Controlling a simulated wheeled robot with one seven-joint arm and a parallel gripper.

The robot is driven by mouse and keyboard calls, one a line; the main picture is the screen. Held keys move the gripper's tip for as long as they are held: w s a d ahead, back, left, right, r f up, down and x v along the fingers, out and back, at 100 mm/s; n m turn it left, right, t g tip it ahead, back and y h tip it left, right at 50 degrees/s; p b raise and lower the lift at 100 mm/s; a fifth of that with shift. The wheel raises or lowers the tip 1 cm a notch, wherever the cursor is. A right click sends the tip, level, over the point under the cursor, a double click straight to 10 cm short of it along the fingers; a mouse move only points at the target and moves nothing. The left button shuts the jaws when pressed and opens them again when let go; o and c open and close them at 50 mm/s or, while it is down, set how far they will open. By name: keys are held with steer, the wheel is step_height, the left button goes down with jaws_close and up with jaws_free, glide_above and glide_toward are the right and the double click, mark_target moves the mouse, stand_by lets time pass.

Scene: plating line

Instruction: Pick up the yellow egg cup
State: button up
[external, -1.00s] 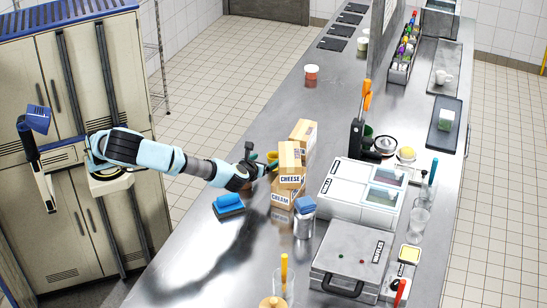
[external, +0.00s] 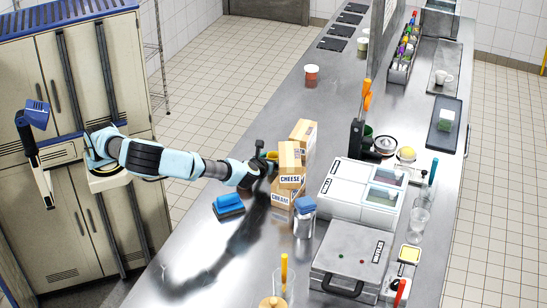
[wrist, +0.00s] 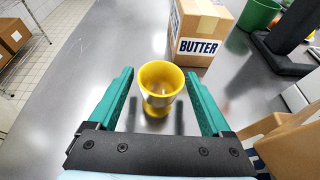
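The yellow egg cup (wrist: 161,84) stands upright on the steel counter in the middle of the wrist view. Its bowl is open and looks empty. My gripper (wrist: 158,92) is open, with one teal finger on each side of the cup. Gaps show between the cup and both fingers, so it is not gripped. In the external view the yellow cup (external: 272,156) shows only in part, behind my gripper and next to the stacked boxes.
A butter box (wrist: 201,34) stands just beyond the cup to the right. A cheese box (external: 290,163) sits on a cream box (external: 282,193) close by my gripper. A blue sponge-like block (external: 229,206) lies nearer. Counter left of the cup is clear.

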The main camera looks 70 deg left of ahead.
steer(key=c, duration=1.2)
steer(key=shift+r, duration=0.15)
steer(key=shift+c, duration=0.2)
